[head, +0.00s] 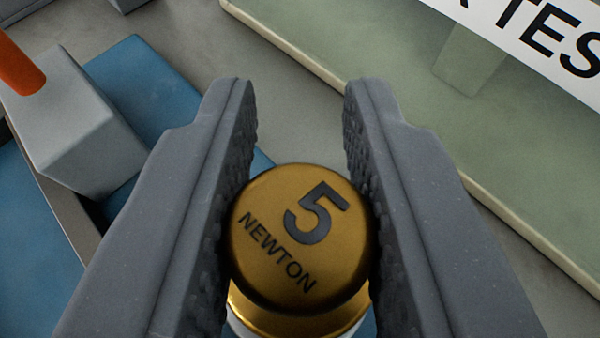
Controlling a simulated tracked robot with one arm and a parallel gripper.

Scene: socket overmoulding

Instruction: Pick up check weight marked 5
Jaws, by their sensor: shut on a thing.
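The check weight (280,262) is a brass-coloured cylinder with a dark "5" and "NEWTON" on its round top. It is at the lower middle of the head view, between the two grey fingers of my gripper (299,215). The ribbed inner pads touch it on its left and right sides, and the gripper is shut on it.
A pale green panel (400,75) with a white label reading "TES" (550,35) lies at the upper right. A grey block (80,135) with an orange rod (20,62) stands at the left, by blue surfaces (140,75). Bare grey surface (280,100) shows beyond the fingertips.

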